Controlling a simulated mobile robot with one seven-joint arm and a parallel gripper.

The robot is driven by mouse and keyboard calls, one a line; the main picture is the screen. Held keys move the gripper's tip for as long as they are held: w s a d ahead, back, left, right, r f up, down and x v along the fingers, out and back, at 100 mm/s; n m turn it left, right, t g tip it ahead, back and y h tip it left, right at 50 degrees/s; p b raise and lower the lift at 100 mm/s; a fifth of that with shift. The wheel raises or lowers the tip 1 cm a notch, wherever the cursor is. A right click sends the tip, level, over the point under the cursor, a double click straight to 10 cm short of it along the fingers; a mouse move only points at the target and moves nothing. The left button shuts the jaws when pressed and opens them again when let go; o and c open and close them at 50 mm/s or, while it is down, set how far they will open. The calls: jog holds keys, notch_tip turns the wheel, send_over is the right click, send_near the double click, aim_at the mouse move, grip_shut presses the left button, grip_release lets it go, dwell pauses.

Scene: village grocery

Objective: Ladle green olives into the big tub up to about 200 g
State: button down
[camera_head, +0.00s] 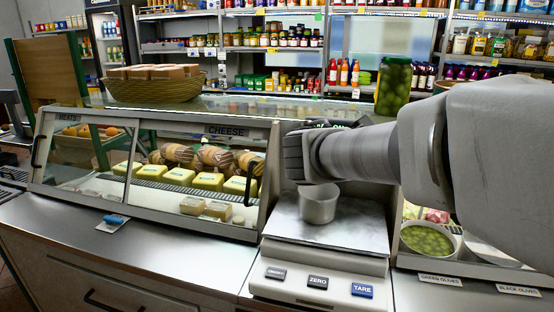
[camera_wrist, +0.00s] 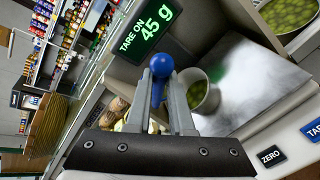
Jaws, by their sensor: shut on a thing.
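A round grey metal tub (camera_head: 319,205) stands on the plate of the scale (camera_head: 345,225). In the wrist view the tub (camera_wrist: 212,101) has some green olives inside. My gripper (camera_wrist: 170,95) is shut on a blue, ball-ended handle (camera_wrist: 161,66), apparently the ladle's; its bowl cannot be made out. In the head view my gripper (camera_head: 300,158) is above and behind the tub, its jaws hard to see. The bowl of green olives (camera_head: 428,240) is right of the scale, behind its label; it also shows at the wrist view's top right (camera_wrist: 289,12). The scale display (camera_wrist: 145,30) reads 45 g, tare on.
The glass cheese case (camera_head: 150,165) stands left of the scale. A black olives label (camera_head: 518,290) marks the bin at the right, partly hidden by my arm. A large jar of olives (camera_head: 393,86) stands on the counter behind. Scale buttons (camera_head: 318,282) face the front.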

jog(key=shift+s+d+f+m+t+b, duration=0.55)
jog(key=shift+f+b, duration=0.3)
jog(key=shift+b, duration=2.45)
jog(key=shift+s+d+t+y+b, duration=0.15)
jog(key=shift+s+t+y+b, duration=0.15)
jog(key=shift+b, duration=0.4)
jog(key=shift+w+r, duration=0.1)
jog(key=shift+r, duration=0.05)
